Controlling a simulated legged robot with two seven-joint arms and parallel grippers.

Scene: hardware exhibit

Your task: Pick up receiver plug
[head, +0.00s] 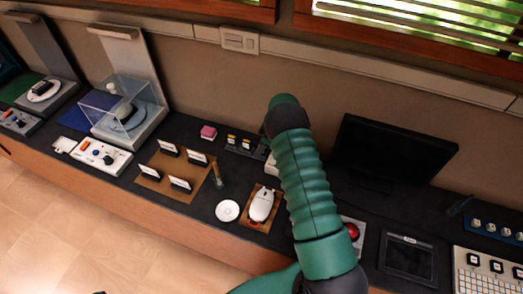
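I cannot tell for sure which small item is the receiver plug. A dark strip with small yellow-marked pieces (240,144) lies near the wall, and a pink block (208,132) sits to its left. My green ribbed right arm crosses the middle of the view, its far end, the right gripper (284,104), pointing toward the wall. I cannot make out its fingers or anything held. The arm hides part of the counter and a pale item beside it. My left gripper is not in view.
A white mouse (261,205) on a brown pad and a white disc (227,210) lie left of my arm. A brown board (160,172) with upright cards stands further left. A dark monitor (393,150), tablet (408,258) and keyboard (488,275) are right. A clear case (122,105) stands back left.

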